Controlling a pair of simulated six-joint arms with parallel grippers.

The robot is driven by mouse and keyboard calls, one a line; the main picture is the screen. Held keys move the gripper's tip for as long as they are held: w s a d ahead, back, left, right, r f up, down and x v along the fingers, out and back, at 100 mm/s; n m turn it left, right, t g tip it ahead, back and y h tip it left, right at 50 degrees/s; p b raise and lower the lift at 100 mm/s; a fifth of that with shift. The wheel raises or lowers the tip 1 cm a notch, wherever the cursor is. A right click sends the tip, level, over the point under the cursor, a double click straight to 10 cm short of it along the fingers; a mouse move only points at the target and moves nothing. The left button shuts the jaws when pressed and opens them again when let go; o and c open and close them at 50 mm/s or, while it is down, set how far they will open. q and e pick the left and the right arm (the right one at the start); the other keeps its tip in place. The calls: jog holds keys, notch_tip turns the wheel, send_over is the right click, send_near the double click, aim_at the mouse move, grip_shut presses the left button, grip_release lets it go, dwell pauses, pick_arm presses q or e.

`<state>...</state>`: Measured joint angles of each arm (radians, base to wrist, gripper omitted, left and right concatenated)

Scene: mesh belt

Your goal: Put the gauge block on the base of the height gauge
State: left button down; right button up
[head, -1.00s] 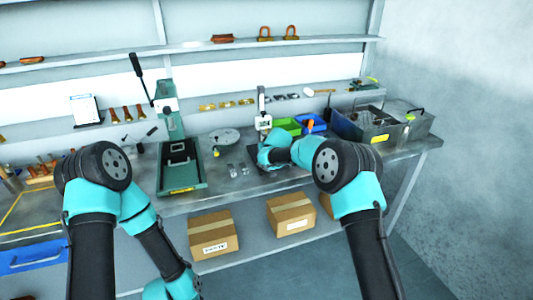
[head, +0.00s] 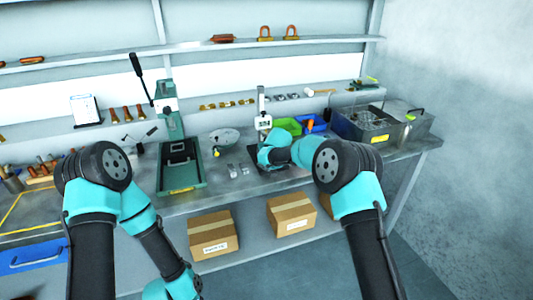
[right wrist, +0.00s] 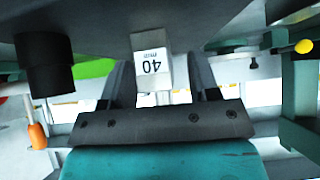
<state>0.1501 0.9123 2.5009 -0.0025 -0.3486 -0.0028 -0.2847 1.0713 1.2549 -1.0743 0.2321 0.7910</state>
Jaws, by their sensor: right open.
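The gauge block (right wrist: 150,62) is a pale block marked 40 mm, seen upside down in the right wrist view. It stands between the two fingers of my right gripper (right wrist: 160,80), which is open, with a gap beside the block. The block's far end meets a broad dark surface (right wrist: 230,18); I cannot tell for sure whether this is the gauge base. In the head view the height gauge (head: 263,122) stands upright behind my right wrist. My right arm hides the block, the fingers and much of the gauge base there.
A green press (head: 180,185) stands left of the gauge, with a round dish (head: 223,138) and small blocks (head: 237,170) between. Green (head: 287,126) and blue bins stand close behind my right wrist.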

jog(key=v, duration=1.7)
jog(key=shift+s, duration=0.25)
jog(key=shift+d, duration=0.15)
jog(key=s+d+f+m+g+y, duration=0.1)
jog(key=s+d+f+g, duration=0.15)
jog(key=s+f, duration=0.4)
jog(key=s+d+f+g, duration=0.1)
jog(key=s+d+f, duration=0.2)
jog(key=f, duration=0.7)
jog(key=s+d+f+m+g+y, duration=0.1)
jog(key=s+d+f, duration=0.2)
jog(key=s+f, duration=0.35)
jog(key=s+d+f+m+g, duration=0.1)
jog(key=s+d+f, duration=0.2)
jog(key=s+f, duration=0.2)
jog(key=s+d+f+m+g, duration=0.1)
jog(key=s+d+f, duration=0.2)
jog(key=s, duration=0.9)
jog(key=s+d+f+m+g+h, duration=0.1)
jog(key=s+d+f, duration=0.3)
jog(key=s+f, duration=0.3)
jog(key=shift+s+m, duration=0.4)
jog(key=shift+s, duration=0.4)
jog(key=shift+f, duration=0.1)
